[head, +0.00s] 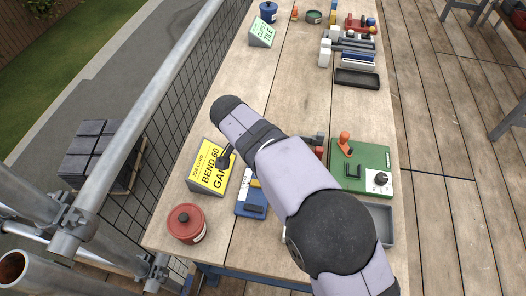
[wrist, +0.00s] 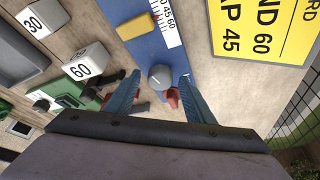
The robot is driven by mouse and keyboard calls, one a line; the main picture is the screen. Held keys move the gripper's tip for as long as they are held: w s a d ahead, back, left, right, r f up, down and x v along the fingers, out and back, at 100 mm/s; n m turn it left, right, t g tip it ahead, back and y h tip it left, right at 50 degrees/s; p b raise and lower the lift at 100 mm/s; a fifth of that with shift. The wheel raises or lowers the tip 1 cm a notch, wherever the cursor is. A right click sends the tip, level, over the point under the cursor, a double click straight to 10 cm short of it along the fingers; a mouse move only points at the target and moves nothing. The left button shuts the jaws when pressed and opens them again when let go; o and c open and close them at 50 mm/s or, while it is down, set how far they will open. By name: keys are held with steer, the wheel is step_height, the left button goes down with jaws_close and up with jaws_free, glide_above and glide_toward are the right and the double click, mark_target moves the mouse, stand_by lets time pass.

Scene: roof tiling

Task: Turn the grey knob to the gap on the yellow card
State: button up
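The grey knob (wrist: 160,77) sits on a blue plate (wrist: 130,62) in the wrist view, with a small pale mark on its top. A white scale (wrist: 165,22) on the plate shows 45 and 60. The yellow card (wrist: 262,30) shows parts of a bend 60 line and a gap 45 line; it also stands on the bench in the head view (head: 213,168). My gripper (wrist: 159,90) is open, one blue finger on each side of the knob; whether they touch it I cannot tell. In the head view my arm hides the knob, and the blue plate (head: 243,209) shows partly.
White blocks marked 30 (wrist: 38,20) and 60 (wrist: 84,62) stand beside the plate. A green board (head: 362,158) with an orange lever and a white dial lies right of my arm. A red tin (head: 186,223) stands front left. A grey tray (head: 380,221) is at right.

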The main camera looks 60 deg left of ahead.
steer(key=b+v, duration=0.1)
steer(key=v, duration=0.6)
steer(key=shift+r, duration=0.15)
stand_by(0.6)
steer(key=shift+g+h, duration=0.4)
steer(key=shift+h, duration=0.3)
steer(key=w+d, duration=0.3)
steer(key=w, duration=0.1)
steer(key=w+d+p, duration=0.1)
steer(key=w+d, duration=0.3)
steer(key=w+d+r, duration=0.1)
steer(key=w+d, duration=0.2)
steer(key=w, duration=0.1)
steer(key=shift+w+d, duration=0.15)
steer(key=shift+d, duration=0.05)
steer(key=w+d+m+g+p, duration=0.1)
steer(key=w+d+p, duration=0.15)
steer(key=d, duration=1.35)
steer(key=w+d+m+g+p, duration=0.15)
steer(key=w+d, duration=0.25)
steer(key=d, duration=1.1)
steer(key=s+d+f+p, duration=0.1)
steer(key=s+d+f, duration=0.1)
steer(key=s+d, duration=0.7)
steer(key=d+g, duration=0.1)
steer(key=d, duration=0.3)
steer(key=shift+s+d+f, duration=0.2)
steer(key=shift+d, duration=0.1)
